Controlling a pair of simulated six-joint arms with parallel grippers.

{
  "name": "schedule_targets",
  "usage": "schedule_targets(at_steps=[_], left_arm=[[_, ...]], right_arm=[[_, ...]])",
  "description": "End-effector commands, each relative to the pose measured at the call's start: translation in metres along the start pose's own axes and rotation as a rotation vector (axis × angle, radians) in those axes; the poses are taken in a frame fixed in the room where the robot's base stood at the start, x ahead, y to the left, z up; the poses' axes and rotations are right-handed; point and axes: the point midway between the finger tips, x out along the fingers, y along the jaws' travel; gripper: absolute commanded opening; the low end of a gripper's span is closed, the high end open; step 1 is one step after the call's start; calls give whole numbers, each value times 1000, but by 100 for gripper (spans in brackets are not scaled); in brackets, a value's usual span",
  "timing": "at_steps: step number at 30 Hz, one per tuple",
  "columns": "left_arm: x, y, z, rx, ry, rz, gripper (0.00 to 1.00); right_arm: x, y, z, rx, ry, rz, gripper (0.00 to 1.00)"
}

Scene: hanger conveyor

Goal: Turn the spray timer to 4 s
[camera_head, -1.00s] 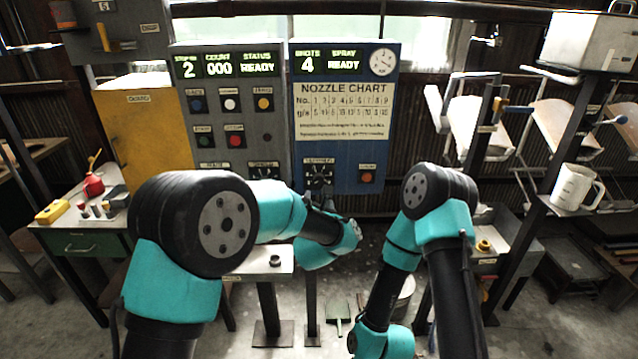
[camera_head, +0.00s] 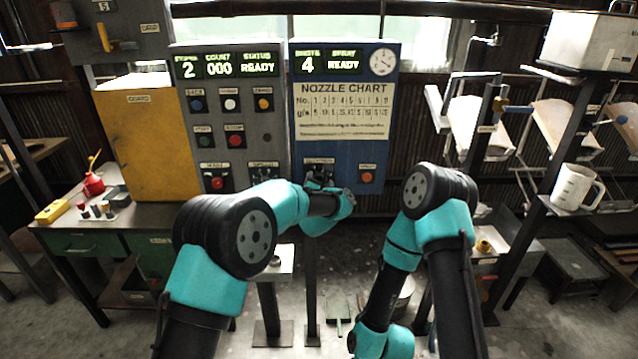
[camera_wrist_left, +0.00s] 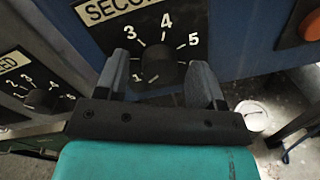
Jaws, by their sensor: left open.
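The spray timer knob (camera_wrist_left: 160,73) is a black round knob on the blue panel. In the left wrist view its dial shows 3, 4 and 5 above and to the right, and 1 at lower left; the 2 is hidden by a finger. I cannot tell clearly where its pointer stands. My left gripper (camera_wrist_left: 160,82) is open, one finger on each side of the knob; contact is unclear. In the head view my left gripper (camera_head: 320,181) is at the bottom of the blue panel, covering most of the dial. My right gripper is out of view; only its arm shows.
The blue panel (camera_head: 345,165) has an orange button (camera_head: 367,177) right of the dial and a nozzle chart (camera_head: 343,112) above. Its display (camera_head: 325,64) reads 4 and READY. The grey panel (camera_head: 270,100) with several buttons and another numbered dial (camera_wrist_left: 40,98) stands to the left.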

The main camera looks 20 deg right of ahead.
Motion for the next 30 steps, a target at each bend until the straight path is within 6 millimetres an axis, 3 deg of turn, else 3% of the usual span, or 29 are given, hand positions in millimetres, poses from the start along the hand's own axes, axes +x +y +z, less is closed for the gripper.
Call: schedule_targets(at_steps=[7,22,30], left_arm=[[0,0,0,0,0,0,62],[0,0,0,-1,0,0,14],[0,0,0,13,1,-1,13]], right_arm=[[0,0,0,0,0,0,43],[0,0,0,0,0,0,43],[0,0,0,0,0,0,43]])
